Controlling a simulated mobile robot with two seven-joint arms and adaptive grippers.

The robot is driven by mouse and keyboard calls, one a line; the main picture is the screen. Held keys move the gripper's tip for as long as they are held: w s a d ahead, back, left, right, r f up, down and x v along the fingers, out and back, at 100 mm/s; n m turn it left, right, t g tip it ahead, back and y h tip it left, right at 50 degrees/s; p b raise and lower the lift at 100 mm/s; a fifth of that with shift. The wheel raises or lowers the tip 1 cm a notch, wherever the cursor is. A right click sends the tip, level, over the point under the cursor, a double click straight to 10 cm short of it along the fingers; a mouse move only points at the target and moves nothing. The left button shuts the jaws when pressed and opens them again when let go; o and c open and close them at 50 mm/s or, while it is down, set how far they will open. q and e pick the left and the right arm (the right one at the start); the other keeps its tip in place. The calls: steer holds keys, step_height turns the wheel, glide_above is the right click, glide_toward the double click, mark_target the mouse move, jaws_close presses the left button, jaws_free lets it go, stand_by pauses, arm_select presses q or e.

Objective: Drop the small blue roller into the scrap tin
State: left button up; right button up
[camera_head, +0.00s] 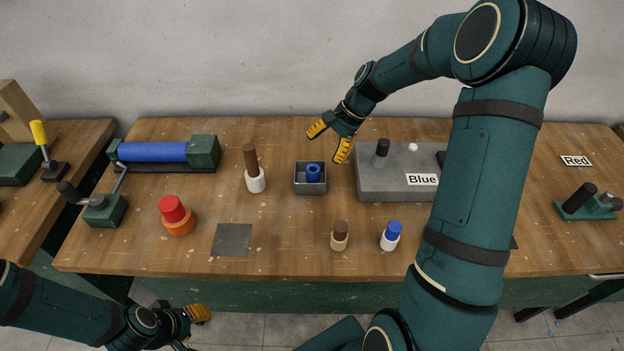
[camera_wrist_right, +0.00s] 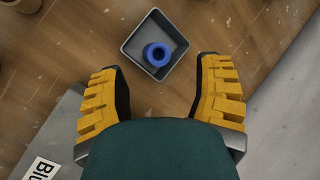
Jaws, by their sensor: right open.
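The small blue roller (camera_head: 314,173) is inside the grey square scrap tin (camera_head: 310,188), near the middle of the table. In the right wrist view the blue roller (camera_wrist_right: 157,54) stands in the tin (camera_wrist_right: 140,72) with its hollow end facing up. My right gripper (camera_head: 330,143) is open and empty, above and behind the tin. Its two yellow fingers (camera_wrist_right: 160,92) are apart, with nothing between them. My left gripper (camera_head: 196,328) is low, in front of the table's front edge; its fingers are only partly in view.
A grey block (camera_head: 385,188) with a "Blue" label stands right of the tin. A white-and-brown piece (camera_head: 255,180) stands left of it. Brown-topped (camera_head: 339,236) and blue-topped (camera_head: 391,236) pieces stand in front. A large blue roller machine (camera_head: 155,152) is at the left.

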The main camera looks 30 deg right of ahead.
steer(key=v, duration=0.8)
steer(key=shift+d+r, duration=0.1)
